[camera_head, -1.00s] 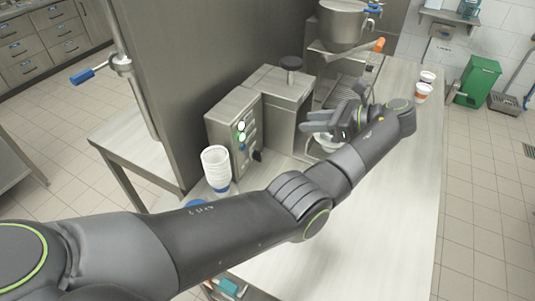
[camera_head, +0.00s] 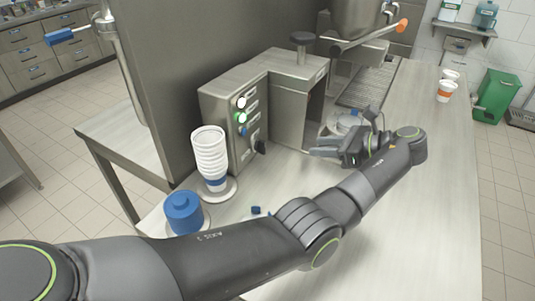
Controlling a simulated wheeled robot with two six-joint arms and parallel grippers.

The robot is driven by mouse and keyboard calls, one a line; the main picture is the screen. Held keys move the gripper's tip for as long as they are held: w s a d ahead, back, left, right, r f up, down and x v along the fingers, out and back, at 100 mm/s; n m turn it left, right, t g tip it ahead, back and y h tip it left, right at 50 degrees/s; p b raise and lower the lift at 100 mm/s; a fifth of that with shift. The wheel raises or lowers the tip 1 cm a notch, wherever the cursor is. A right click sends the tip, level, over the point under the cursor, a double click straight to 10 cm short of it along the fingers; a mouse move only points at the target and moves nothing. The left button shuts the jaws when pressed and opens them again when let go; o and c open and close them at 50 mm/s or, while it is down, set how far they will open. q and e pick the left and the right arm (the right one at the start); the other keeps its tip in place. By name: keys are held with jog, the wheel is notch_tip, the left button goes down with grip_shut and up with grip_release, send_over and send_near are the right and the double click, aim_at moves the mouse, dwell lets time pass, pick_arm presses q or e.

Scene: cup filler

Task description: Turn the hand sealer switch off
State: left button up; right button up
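The metal machine, apparently the hand sealer (camera_head: 292,105), stands on the worktable. Its front control panel (camera_head: 247,120) carries a lit white round button (camera_head: 241,102), a lit green one (camera_head: 241,117) and a small blue one (camera_head: 244,132). A black knob or switch (camera_head: 260,147) sticks out low at the panel's right side; its setting is too small to read. My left gripper (camera_head: 318,147) is right of the panel, in front of the machine and apart from the switch. Its fingers point left, but their gap is unclear. My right gripper is not in view.
A small dark blue piece (camera_head: 256,210) lies on the worktable (camera_head: 425,215). Cups (camera_head: 445,91) stand at the far right. The right table half is clear.

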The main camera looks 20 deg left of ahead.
aim_at(265, 146)
pick_arm(q)
jog(key=p+x, duration=0.1)
jog(key=x, duration=1.6)
jog(key=shift+a+p, duration=0.2)
jog(key=shift+p, duration=0.2)
jog(key=shift+r, duration=0.1)
grip_shut()
